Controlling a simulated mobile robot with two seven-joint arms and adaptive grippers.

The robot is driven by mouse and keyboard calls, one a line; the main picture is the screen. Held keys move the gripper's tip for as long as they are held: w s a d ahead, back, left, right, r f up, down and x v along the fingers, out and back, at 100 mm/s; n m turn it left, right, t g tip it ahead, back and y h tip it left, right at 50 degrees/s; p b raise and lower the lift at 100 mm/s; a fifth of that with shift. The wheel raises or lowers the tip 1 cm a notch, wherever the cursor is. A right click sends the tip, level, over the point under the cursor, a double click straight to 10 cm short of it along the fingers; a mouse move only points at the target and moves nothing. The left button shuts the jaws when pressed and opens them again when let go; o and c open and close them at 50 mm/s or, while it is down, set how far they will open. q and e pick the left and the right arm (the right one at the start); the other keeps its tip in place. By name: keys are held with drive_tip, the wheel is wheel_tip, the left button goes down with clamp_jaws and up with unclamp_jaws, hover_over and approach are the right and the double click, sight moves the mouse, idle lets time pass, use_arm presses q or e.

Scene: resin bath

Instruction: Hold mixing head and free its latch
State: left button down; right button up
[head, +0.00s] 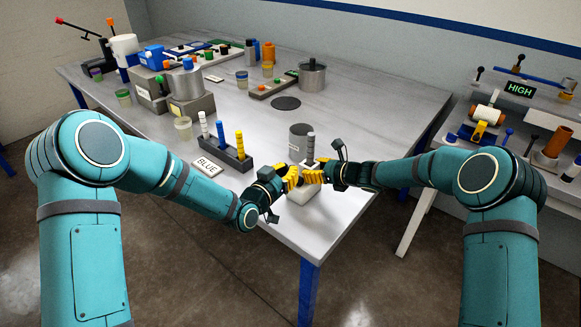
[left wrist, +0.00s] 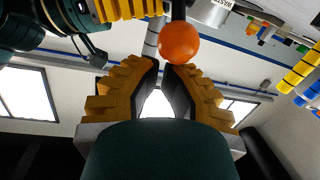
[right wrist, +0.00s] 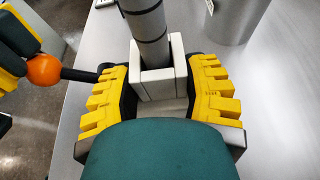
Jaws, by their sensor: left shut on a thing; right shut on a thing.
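The mixing head has a white base (head: 303,195) at the table's front edge, with a grey striped tube (head: 310,146) standing up from it. In the right wrist view, the tube (right wrist: 150,30) sits in a white U-shaped bracket (right wrist: 143,82). My right gripper (right wrist: 160,70) is shut, with its yellow fingers on both sides of the bracket. The latch appears as a black lever (right wrist: 82,75) with an orange ball knob (right wrist: 45,70) sticking out to the left. My left gripper (left wrist: 167,68) is shut on the knob (left wrist: 179,42). In the head view, fingers hide the knob.
A labelled grey cylinder (head: 299,135) stands close behind the mixing head. A black rack (head: 228,152) with coloured sticks and a BLUE sign (head: 207,168) lie to its left. A side bench (head: 500,112) on the right holds other gear. The table's front right is clear.

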use_arm(q)
drive_tip(key=shift+s+a+f, duration=0.25)
drive_tip(key=shift+s, duration=0.05)
idle(0.5)
drive_tip(key=s+a+f, duration=0.2)
drive_tip(key=s+a, duration=0.2)
drive_tip(key=s, duration=0.4)
drive_tip(key=shift+s+a+f, duration=0.15)
drive_tip(key=shift+a, duration=0.15)
use_arm(e)
drive_tip(key=o, duration=1.4)
drive_tip(key=shift+c, duration=0.2)
